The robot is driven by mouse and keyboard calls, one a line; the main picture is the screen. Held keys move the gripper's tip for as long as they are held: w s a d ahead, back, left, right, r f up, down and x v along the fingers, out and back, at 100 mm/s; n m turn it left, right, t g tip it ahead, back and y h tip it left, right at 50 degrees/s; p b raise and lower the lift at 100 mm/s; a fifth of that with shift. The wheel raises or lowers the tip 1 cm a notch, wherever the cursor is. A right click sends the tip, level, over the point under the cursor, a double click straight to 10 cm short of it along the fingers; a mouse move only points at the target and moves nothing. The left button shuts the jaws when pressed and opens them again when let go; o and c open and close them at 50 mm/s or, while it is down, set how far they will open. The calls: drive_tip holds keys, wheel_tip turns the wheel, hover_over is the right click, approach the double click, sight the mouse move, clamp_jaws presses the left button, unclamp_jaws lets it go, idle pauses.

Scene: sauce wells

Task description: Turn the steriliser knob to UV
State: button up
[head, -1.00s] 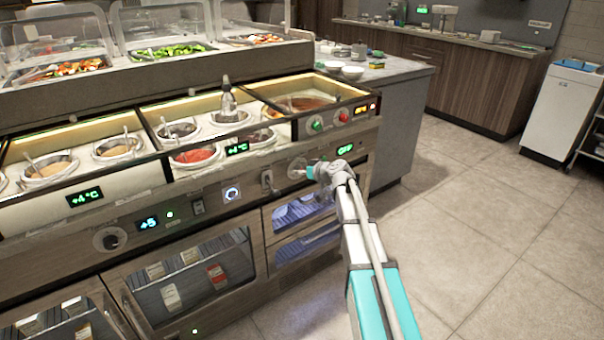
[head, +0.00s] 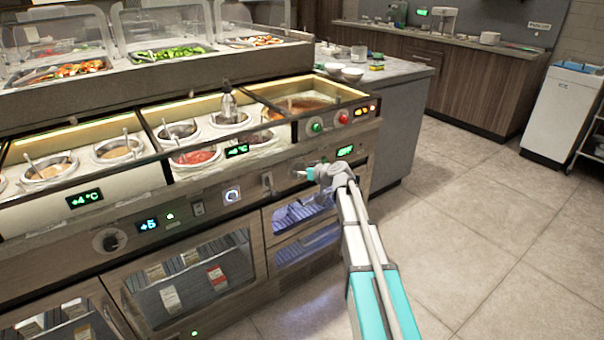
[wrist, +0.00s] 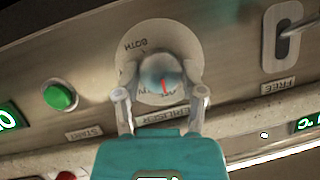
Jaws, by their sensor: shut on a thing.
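The steriliser knob (wrist: 160,72) is a round, shiny grey knob with a red pointer mark, on a pale dial plate (wrist: 130,66) in the wrist view. The mark points down in that view, towards the gripper. BOTH is readable at the upper left of the dial; other lettering near the mark is partly hidden and I cannot read it surely. My gripper (wrist: 160,95) is shut on the knob, one finger at each side. In the head view, my gripper (head: 311,174) is at the counter's front panel and mostly hides the knob. A green display (head: 345,151) beside it appears to read OFF.
A green START button (wrist: 60,96) and a lever switch marked FREE (wrist: 283,35) flank the knob in the wrist view. Glass-fronted cabinets (head: 300,212) are below the panel. Sauce wells (head: 195,155) are above.

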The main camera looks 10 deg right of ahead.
drive_tip(key=shift+m, duration=0.3)
drive_tip(key=m+y+b, duration=0.2)
drive_tip(key=shift+w+f+m+y, duration=0.1)
drive_tip(key=shift+f+m+y, duration=0.2)
drive_tip(key=shift+m, duration=0.1)
drive_tip(key=m+y+b, duration=0.1)
drive_tip(key=m+b, duration=0.1)
drive_tip(key=m, duration=0.1)
drive_tip(key=shift+d+r+m+y, duration=0.1)
drive_tip(key=shift+m+y, duration=0.2)
drive_tip(key=shift+y, duration=0.1)
drive_tip(key=o, duration=1.1)
drive_tip(key=shift+o, duration=0.2)
drive_tip(key=shift+r, duration=0.1)
